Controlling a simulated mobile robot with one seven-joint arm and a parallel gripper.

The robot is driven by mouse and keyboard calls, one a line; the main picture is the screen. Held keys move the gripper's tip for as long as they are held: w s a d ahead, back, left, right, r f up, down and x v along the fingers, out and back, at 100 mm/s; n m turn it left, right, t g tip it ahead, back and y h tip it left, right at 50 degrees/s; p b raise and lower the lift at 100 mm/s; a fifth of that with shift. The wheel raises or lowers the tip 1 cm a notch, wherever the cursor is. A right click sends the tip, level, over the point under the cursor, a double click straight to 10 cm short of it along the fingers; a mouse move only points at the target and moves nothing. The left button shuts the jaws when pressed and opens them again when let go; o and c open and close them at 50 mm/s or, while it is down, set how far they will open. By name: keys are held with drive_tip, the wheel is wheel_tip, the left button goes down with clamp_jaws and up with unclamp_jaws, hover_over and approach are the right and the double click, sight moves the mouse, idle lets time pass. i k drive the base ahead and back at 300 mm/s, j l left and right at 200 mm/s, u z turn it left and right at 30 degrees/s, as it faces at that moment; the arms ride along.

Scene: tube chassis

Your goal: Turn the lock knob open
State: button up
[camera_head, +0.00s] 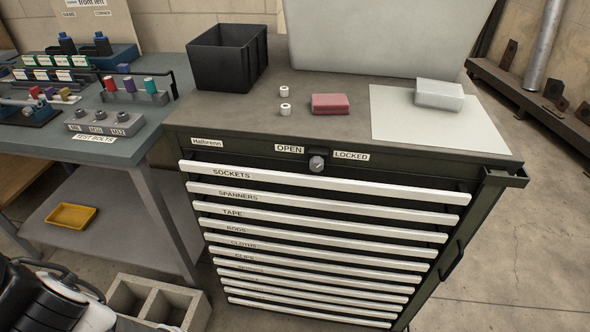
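The lock knob (317,163) is a small round grey knob on the dark top front strip of the tool cabinet (240,149). It sits between a white OPEN label (289,149) on its left and a white LOCKED label (351,156) on its right. Which way the knob points is too small to tell. The drawers below have white pull bars, the top one marked SOCKETS (320,183), and all look closed. Part of my white and black arm shows at the lower left. My gripper is not in view.
On the cabinet top are a black bin (228,58), two small white rolls, a red block (330,104) and a pale block (439,94) on a white sheet. A workbench (140,136) stands left. A concrete block (157,304) lies on the floor near my arm.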

sight(316, 163)
drive_tip(key=l+u, duration=0.35)
drive_tip(key=k+l+u, duration=0.15)
drive_tip(key=l+u, duration=0.15)
drive_tip(key=l, duration=0.25)
drive_tip(key=k+l+u, duration=0.1)
drive_tip(key=l, duration=0.25)
drive_tip(key=k+l+u, duration=0.1)
drive_tip(key=l, duration=0.25)
drive_tip(key=k+l+u, duration=0.1)
drive_tip(key=l, duration=0.2)
drive_tip(key=k+l, duration=0.15)
drive_tip(key=l, duration=0.2)
drive_tip(key=k+l, duration=0.1)
drive_tip(key=l, duration=0.25)
drive_tip(key=k+l, duration=0.15)
drive_tip(key=l, duration=0.2)
drive_tip(key=k+l, duration=0.15)
drive_tip(key=l, duration=0.2)
drive_tip(key=k+l, duration=0.1)
drive_tip(key=l, duration=0.25)
drive_tip(key=k+l, duration=0.15)
drive_tip(key=l, duration=0.2)
drive_tip(key=i+j+u, duration=0.2)
drive_tip(key=j, duration=0.3)
drive_tip(key=i+j+u, duration=0.15)
drive_tip(key=i+j, duration=0.3)
